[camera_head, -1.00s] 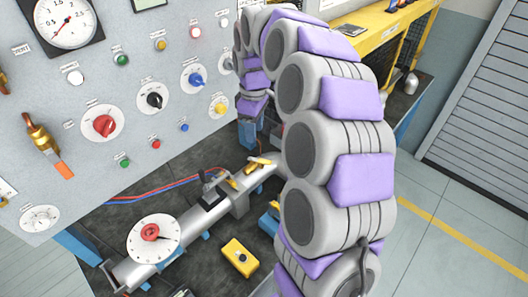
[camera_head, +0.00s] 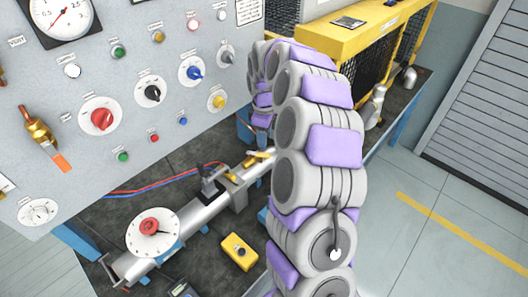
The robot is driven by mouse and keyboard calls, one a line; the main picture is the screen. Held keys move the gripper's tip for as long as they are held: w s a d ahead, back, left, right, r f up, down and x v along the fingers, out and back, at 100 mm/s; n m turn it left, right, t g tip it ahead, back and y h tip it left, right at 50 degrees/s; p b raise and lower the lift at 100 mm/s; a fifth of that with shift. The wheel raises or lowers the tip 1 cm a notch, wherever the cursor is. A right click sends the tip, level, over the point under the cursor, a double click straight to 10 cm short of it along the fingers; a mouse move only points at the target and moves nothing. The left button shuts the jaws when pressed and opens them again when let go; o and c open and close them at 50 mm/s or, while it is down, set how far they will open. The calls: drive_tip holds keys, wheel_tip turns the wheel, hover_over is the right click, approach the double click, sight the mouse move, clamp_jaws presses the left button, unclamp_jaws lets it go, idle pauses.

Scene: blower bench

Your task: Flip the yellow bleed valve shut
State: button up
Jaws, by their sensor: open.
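A small yellow lever (camera_head: 258,155), which looks like the bleed valve's handle, sits on the silver pipe (camera_head: 205,212) in the middle of the bench. A second yellow piece shows just left of it on the pipe. The lever is small and partly crowded by my arm, so I cannot tell its exact angle. My padded grey and purple arm rises from the lower right, arches over and comes down just above the lever. My gripper's fingers are hidden behind the arm.
A grey panel (camera_head: 185,130) with gauges and coloured knobs stands behind the pipe. A white dial with a red hub (camera_head: 152,235) is on the pipe's near end. A yellow box (camera_head: 238,252) lies in front. A yellow-framed cage (camera_head: 375,40) stands at the back right.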

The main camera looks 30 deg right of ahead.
sight(264, 154)
wheel_tip(264, 154, down, 7)
drive_tip(key=shift+f+b, duration=0.1)
drive_tip(key=shift+b, duration=0.45)
drive_tip(key=shift+c, duration=0.2)
clamp_jaws()
